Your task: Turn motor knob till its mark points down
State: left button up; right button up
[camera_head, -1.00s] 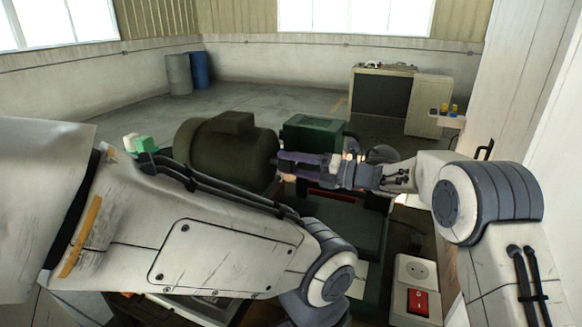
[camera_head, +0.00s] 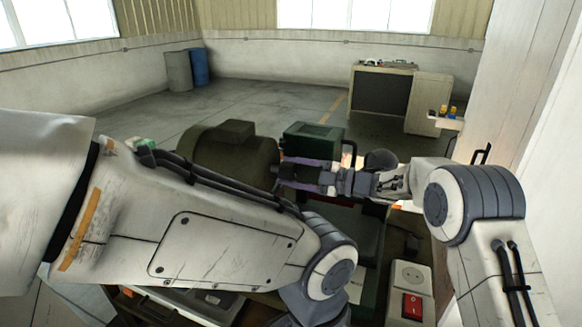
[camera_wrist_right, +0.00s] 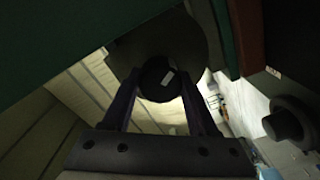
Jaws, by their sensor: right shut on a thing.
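The motor (camera_head: 225,150) is a large dark olive drum beyond my left arm in the head view. My right gripper (camera_head: 283,170) reaches in from the right to the motor's right end. In the right wrist view my right gripper (camera_wrist_right: 160,85) is shut on the round black knob (camera_wrist_right: 156,88), one finger on each side. The knob's short white mark (camera_wrist_right: 168,78) sits right of and above its centre in that picture. In the head view the knob is hidden by the fingers. My left arm crosses the front from the left; its gripper is not in view.
A dark green box (camera_head: 313,138) stands just behind my right gripper. A socket box with a red switch (camera_head: 411,305) is at the lower right. A grey cabinet (camera_head: 383,95) and barrels (camera_head: 199,68) stand far back. The floor between is clear.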

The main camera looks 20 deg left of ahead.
jog(key=m+p, duration=0.1)
jog(key=m, duration=0.2)
jog(key=shift+w+r+p, duration=0.1)
jog(key=shift+p, duration=0.3)
jog(key=shift+m+p, duration=0.55)
jog(key=shift+m, duration=0.85)
jog(key=o, duration=1.4)
jog(key=shift+c, duration=0.2)
jog(key=d+b, duration=0.3)
jog(key=d, duration=0.7)
jog(key=shift+d+b, duration=0.25)
jog(key=shift+b, duration=0.05)
